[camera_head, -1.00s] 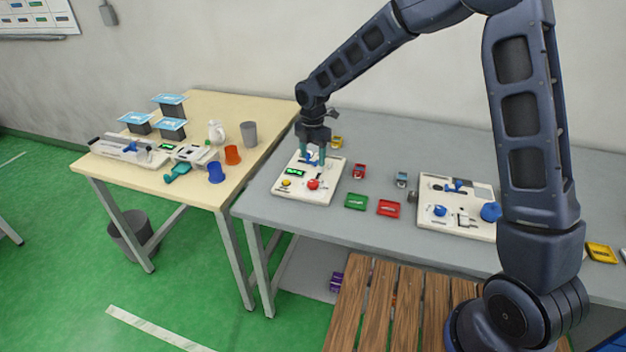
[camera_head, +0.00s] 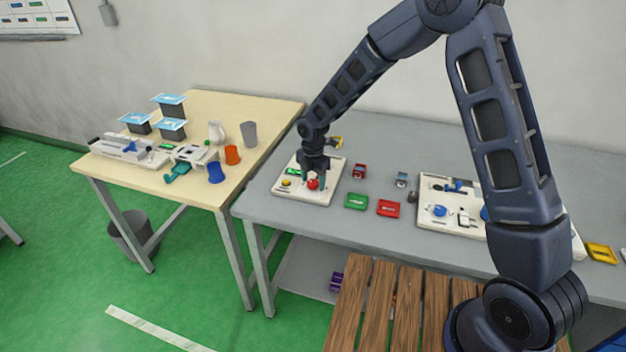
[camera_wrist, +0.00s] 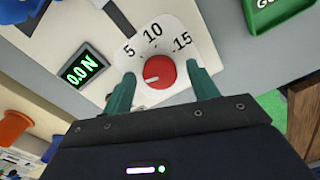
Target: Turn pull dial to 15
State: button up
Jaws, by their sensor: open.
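The pull dial is a red round knob (camera_wrist: 158,68) on a white plate (camera_wrist: 192,24) marked 5, 10 and 15. A small pale mark on the knob points to the lower left in the wrist view, away from the 15. The dial also shows in the head view (camera_head: 313,185), on a white panel (camera_head: 318,200) on the grey table. My gripper (camera_wrist: 160,73) is open, with one green finger on each side of the knob. I cannot tell whether the fingers touch it. A display (camera_wrist: 83,73) beside the dial reads 0.0 N.
A yellow button (camera_head: 286,183) is on the same panel. Green (camera_head: 356,202) and red (camera_head: 388,208) trays lie to its right, with a second white panel (camera_head: 450,222) beyond. A wooden table (camera_head: 200,195) with cups stands at the left.

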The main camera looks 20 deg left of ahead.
jog(key=c, duration=1)
